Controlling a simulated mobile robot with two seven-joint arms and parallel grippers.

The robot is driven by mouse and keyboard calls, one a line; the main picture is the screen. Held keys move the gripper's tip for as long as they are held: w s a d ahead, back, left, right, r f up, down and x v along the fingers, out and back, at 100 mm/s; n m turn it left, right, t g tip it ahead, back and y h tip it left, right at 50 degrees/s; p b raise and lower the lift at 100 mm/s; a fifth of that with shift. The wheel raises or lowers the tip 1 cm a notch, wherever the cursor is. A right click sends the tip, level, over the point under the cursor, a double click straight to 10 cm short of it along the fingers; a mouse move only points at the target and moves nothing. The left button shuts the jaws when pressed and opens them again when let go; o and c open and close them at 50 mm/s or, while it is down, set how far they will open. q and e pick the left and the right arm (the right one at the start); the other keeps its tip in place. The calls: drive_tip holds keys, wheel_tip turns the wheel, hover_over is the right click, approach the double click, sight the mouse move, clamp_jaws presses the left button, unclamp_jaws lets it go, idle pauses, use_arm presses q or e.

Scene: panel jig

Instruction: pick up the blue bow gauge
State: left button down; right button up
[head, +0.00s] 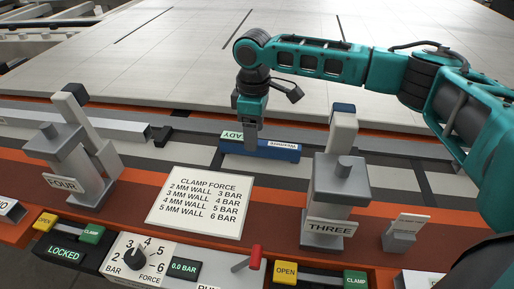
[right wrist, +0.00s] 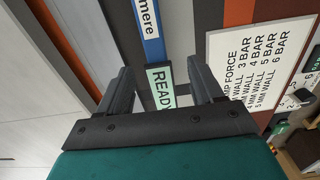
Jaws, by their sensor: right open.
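The blue bow gauge (head: 275,152) appears to be the long blue bar with a white name label, lying on the grey surface behind the clamp force card. A pale green plate marked READY (head: 232,136) is at its left end, partly covered by my gripper in the head view. My right gripper (head: 250,138) points down over that end. In the right wrist view its open fingers (right wrist: 161,88) stand either side of the READY plate, with the blue bar (right wrist: 150,35) running away beyond them. Contact cannot be told. My left gripper is not in view.
Clamp FOUR (head: 77,165) stands left and clamp THREE (head: 337,190) stands right, near the gauge. The clamp force card (head: 200,201) lies in front. A control box with a force knob (head: 136,257) and red lever (head: 254,258) is at the front edge. A large pale panel (head: 190,60) lies behind.

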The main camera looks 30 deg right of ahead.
sight(260, 148)
drive_tip(key=f+b, duration=0.1)
drive_tip(key=f, duration=0.4)
drive_tip(key=shift+d, duration=0.2)
clamp_jaws()
idle(0.4)
